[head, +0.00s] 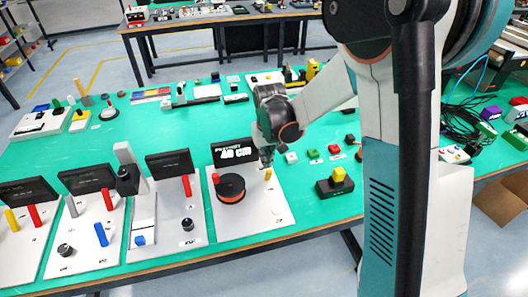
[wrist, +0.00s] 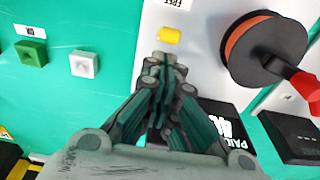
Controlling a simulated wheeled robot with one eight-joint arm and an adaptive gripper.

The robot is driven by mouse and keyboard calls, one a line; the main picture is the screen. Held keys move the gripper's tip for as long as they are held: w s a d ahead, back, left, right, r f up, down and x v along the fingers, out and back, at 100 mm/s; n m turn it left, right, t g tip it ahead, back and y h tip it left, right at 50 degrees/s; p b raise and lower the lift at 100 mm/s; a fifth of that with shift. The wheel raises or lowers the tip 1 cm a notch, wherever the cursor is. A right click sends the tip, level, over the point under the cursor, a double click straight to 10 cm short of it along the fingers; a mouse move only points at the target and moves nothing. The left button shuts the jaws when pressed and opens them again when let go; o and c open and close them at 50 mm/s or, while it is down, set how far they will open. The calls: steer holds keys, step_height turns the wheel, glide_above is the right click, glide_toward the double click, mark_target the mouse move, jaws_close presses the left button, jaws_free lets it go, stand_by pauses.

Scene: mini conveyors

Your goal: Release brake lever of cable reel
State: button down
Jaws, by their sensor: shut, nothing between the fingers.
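The cable reel (head: 231,190) is a black drum with an orange band on a white board (head: 251,221). It also shows in the wrist view (wrist: 284,45). A red handle (head: 215,178) stands at the reel's edge, seen in the wrist view at the right (wrist: 304,86). A short yellow peg (head: 268,174) is on the board beside the reel, and in the wrist view (wrist: 170,35). No label shows which is the brake lever. My gripper (head: 266,163) is shut and empty, its tips (wrist: 163,60) close to the yellow peg. I cannot tell whether they touch.
A black sign (head: 233,152) stands at the board's back edge. A black box with a yellow button (head: 338,174) and small coloured buttons (head: 313,153) are to the right. Green tabletop lies between.

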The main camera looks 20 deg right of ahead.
mark_target(268, 175)
steer(key=shift+s, duration=0.2)
steer(key=shift+s+f, duration=0.2)
steer(key=shift+s, duration=0.4)
steer(key=shift+s+f, duration=0.15)
steer(key=shift+s, duration=0.4)
steer(key=shift+w, duration=0.1)
